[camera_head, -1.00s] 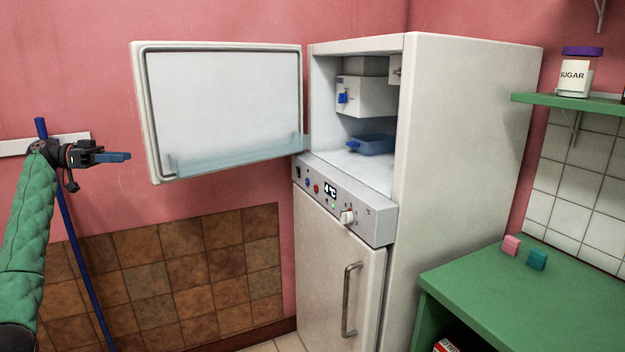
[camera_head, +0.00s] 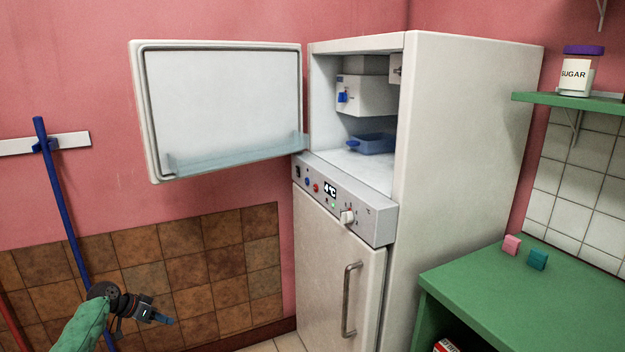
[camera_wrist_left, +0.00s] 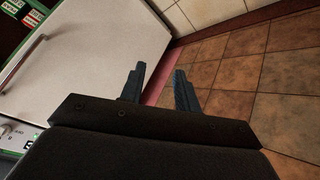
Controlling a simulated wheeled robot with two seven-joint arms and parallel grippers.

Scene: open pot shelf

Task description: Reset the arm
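My left gripper (camera_head: 160,317) is low at the lower left of the head view, in front of the brown wall tiles and well left of the fridge. In the left wrist view its two fingers (camera_wrist_left: 160,88) stand apart with nothing between them, so it is open and empty. My left arm in its green sleeve comes in from the bottom left corner. My right gripper is in neither view.
The white fridge (camera_head: 465,150) has its upper door (camera_head: 222,110) swung open to the left. A blue tray (camera_head: 375,144) is inside. A blue pole (camera_head: 62,210) stands at the left wall. A green counter (camera_head: 500,300) with two small blocks is at right.

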